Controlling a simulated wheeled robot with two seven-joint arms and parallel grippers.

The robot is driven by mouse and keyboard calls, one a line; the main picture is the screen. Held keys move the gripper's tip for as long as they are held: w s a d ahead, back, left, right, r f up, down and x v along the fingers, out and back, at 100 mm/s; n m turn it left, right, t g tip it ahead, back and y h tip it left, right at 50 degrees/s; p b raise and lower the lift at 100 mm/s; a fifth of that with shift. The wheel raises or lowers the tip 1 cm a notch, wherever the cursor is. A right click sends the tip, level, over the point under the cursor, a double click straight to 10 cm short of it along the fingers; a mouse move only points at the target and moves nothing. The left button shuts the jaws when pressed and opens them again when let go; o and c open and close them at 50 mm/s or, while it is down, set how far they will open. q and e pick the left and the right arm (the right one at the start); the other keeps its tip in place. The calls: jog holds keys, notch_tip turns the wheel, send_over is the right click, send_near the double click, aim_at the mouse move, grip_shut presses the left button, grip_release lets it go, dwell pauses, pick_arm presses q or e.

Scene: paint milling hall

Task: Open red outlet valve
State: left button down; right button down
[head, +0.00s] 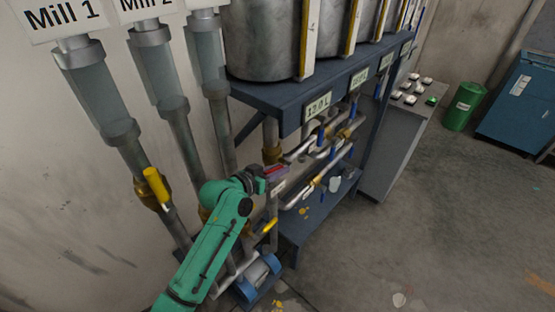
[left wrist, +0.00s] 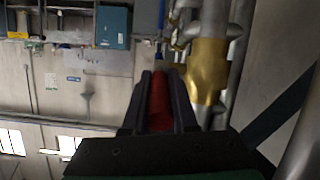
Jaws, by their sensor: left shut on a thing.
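The red outlet valve handle (left wrist: 160,104) shows in the left wrist view as a red bar between the two dark fingers of my left gripper (left wrist: 160,95). The fingers are shut on it. Beside it on the right is a brass valve body (left wrist: 208,68) on a grey pipe. In the head view my left gripper (head: 274,176) reaches in among the pipes below the tank shelf, and a small part of the red handle (head: 277,169) shows at its fingers. The fingers hide most of the handle. My right gripper is not in view.
Yellow-handled valves (head: 156,186) sit on the mill pipes at left. Blue-handled valves (head: 332,150) line the pipes beyond the gripper. A blue shelf (head: 290,98) carries metal tanks above. A grey control console (head: 398,145) and green drum (head: 463,107) stand at right. Open floor lies at lower right.

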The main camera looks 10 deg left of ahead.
pick_arm(q)
jog(key=shift+w+r+g+y, duration=0.1)
jog(key=shift+r+g+y, duration=0.3)
jog(key=shift+g, duration=0.1)
jog(key=shift+w+d+r+g+y, duration=0.2)
jog(key=shift+g+y, duration=0.3)
jog(key=shift+g, duration=0.2)
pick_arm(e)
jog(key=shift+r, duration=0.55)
pick_arm(q)
jog(key=shift+r, duration=0.1)
